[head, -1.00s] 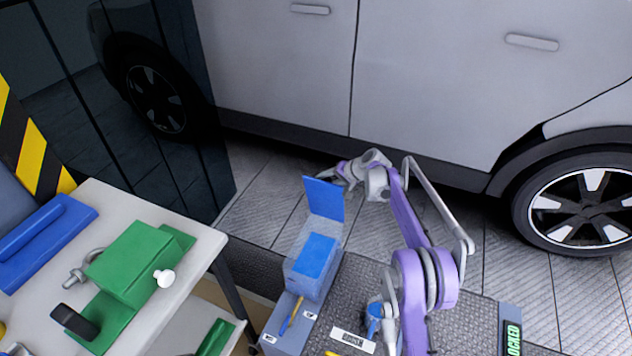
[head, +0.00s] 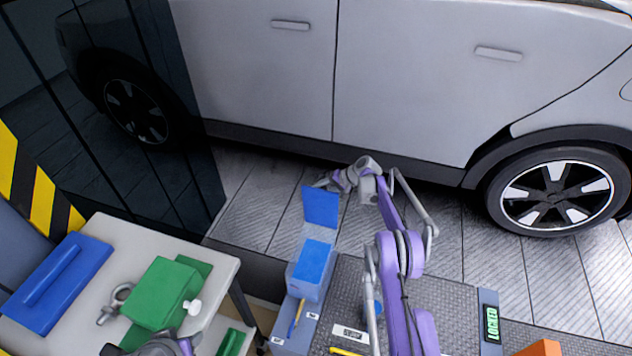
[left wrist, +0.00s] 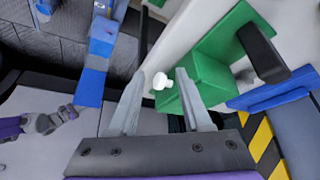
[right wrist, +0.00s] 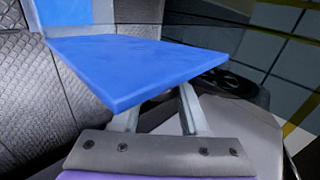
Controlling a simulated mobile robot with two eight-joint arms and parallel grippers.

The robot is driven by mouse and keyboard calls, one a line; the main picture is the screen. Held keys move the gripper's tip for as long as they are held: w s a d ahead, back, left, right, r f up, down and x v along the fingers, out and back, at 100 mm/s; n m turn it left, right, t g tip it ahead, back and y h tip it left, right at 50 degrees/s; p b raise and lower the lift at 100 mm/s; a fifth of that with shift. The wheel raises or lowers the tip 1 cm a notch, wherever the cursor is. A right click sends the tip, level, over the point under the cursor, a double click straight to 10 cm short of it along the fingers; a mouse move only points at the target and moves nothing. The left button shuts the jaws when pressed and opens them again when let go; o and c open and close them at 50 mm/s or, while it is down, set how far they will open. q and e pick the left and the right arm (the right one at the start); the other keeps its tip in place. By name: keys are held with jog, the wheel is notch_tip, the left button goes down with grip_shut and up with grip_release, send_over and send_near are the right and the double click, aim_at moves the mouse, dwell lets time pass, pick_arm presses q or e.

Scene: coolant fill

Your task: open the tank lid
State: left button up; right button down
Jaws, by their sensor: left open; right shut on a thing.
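The tank lid (head: 320,206) is a flat blue panel standing roughly upright at the back of a pale box, the tank (head: 311,291), whose top shows a blue surface (head: 314,262). My right gripper (head: 325,184) is behind the lid's upper edge. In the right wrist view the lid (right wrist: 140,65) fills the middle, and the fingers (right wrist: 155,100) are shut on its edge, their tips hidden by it. My left gripper (left wrist: 168,78) is open and empty in the left wrist view. Its fingers frame a white knob on a green block; the depth between them is unclear.
A pale workbench (head: 215,265) at left carries the green block (head: 160,292), with its white knob (head: 194,307), and a blue case (head: 55,283). A grey car (head: 400,80) stands behind. A sign reading LOCKED (head: 491,322) and an orange object (head: 540,348) are at right.

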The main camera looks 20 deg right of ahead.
pick_arm(q)
jog(key=w+r+p, duration=0.1)
jog(key=r, duration=0.1)
jog(key=w+r+p, duration=0.1)
jog(key=w, duration=0.1)
jog(key=shift+a+r, duration=0.1)
jog(key=shift+r, duration=0.3)
pick_arm(e)
jog(key=shift+w+d, duration=0.8)
jog(key=shift+d, duration=0.25)
jog(key=c, duration=0.8)
grip_release()
jog(key=shift+r, duration=0.1)
jog(key=o, duration=0.4)
jog(key=shift+s+d+r, duration=0.1)
jog(key=shift+s+d, duration=0.05)
pick_arm(q)
jog(key=shift+s+r, duration=0.1)
pick_arm(e)
jog(key=shift+a, duration=0.2)
pick_arm(q)
jog(key=f, duration=0.1)
jog(key=s+f+b, duration=0.1)
jog(key=shift+s+f+b, duration=0.2)
jog(key=shift+f+b, duration=0.1)
pick_arm(e)
jog(key=v, duration=1)
jog(key=shift+s+d+r, duration=0.1)
jog(key=shift+d+r, duration=0.15)
jog(key=shift+r, duration=0.05)
